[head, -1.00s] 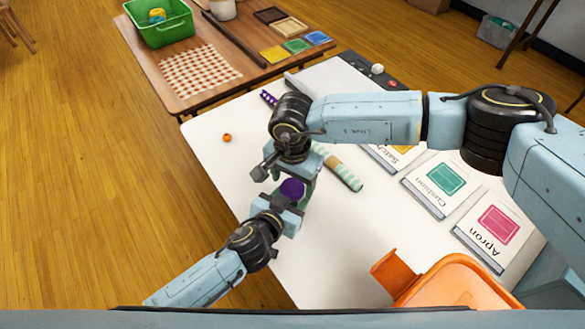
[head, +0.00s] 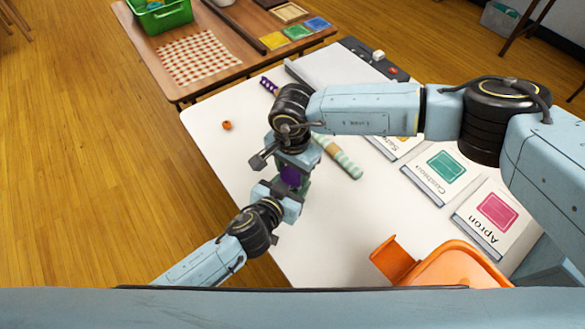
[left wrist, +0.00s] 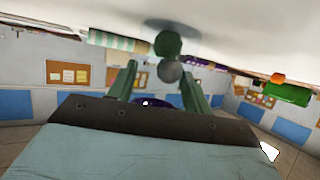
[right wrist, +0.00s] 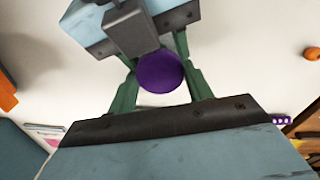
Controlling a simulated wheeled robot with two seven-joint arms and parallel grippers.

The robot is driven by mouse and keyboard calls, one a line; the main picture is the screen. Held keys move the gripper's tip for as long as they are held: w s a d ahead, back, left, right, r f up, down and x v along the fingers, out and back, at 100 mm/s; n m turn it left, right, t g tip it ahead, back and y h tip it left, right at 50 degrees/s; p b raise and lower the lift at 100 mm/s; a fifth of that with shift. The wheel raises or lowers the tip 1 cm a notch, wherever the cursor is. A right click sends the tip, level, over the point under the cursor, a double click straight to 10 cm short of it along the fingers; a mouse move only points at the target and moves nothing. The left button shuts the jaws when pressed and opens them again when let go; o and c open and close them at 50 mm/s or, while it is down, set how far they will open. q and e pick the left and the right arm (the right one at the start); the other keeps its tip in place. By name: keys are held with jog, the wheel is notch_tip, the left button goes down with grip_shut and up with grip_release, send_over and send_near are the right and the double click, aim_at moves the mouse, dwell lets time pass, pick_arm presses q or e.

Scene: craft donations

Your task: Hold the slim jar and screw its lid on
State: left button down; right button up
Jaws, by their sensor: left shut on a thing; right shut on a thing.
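My right gripper (head: 291,163) points down from above, shut on the round purple lid (right wrist: 160,72), which sits between its green fingers in the right wrist view. My left gripper (head: 283,190) comes from the lower left, close below the right one, and is shut on the slim jar. The jar is mostly hidden by the fingers. Purple also shows between the two grippers in the head view (head: 290,176). Lid and jar are very close; I cannot tell whether they touch or how the lid is seated.
A striped roll (head: 340,160) lies right of the grippers. Pattern booklets (head: 440,175) and an orange bin (head: 455,268) are on the right.

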jog(key=m, duration=0.5)
jog(key=shift+m, duration=0.3)
jog(key=o, duration=1.1)
jog(key=shift+r, duration=2.25)
jog(key=o, duration=0.6)
jog(key=shift+c, duration=0.2)
